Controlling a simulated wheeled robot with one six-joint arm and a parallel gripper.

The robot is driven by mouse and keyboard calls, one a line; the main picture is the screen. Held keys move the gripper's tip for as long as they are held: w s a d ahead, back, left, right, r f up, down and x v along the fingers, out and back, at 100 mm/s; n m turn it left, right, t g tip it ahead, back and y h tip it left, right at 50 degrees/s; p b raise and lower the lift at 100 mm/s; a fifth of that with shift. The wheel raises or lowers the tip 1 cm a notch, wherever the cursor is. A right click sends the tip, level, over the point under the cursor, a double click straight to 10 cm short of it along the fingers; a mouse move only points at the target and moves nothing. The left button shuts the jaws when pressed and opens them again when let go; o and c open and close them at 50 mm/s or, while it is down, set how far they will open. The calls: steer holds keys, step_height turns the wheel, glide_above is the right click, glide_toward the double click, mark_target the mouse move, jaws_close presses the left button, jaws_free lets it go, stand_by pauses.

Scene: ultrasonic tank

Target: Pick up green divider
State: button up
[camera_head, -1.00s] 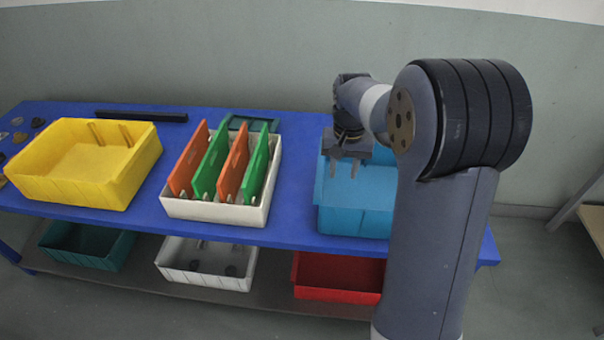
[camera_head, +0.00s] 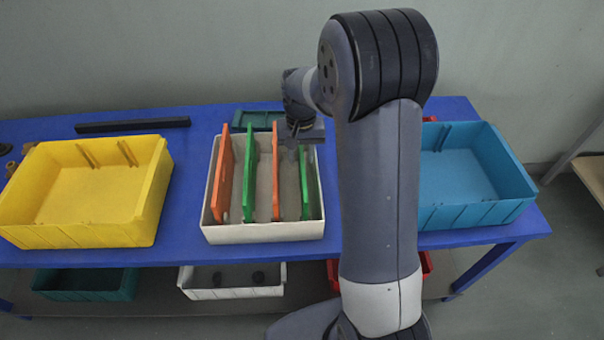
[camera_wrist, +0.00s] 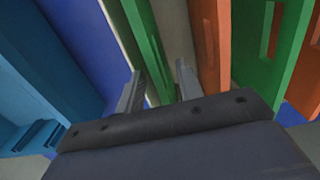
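A white bin (camera_head: 262,233) on the blue table holds upright dividers, alternating orange and green. The right-hand green divider (camera_head: 305,190) stands near the bin's right wall. The other green divider (camera_head: 248,175) stands between an orange divider (camera_head: 223,175) and a second orange divider (camera_head: 275,175). My gripper (camera_head: 298,150) is over the far part of the bin, above the right-hand green divider. In the wrist view my gripper (camera_wrist: 162,82) is open, and that green divider (camera_wrist: 147,40) runs into the gap between the fingers. Whether they touch it cannot be told.
A yellow bin (camera_head: 150,215) stands to the left and a blue bin (camera_head: 470,215) to the right. A dark bar (camera_head: 130,125) and a teal container (camera_head: 250,114) lie behind. More bins sit on the lower shelf. My arm hides table between the white and blue bins.

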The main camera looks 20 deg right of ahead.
step_height(320, 180, down, 4)
steer(key=shift+s+d+f, duration=0.1)
steer(key=shift+s+f, duration=0.05)
steer(key=shift+c, duration=0.3)
jaws_close()
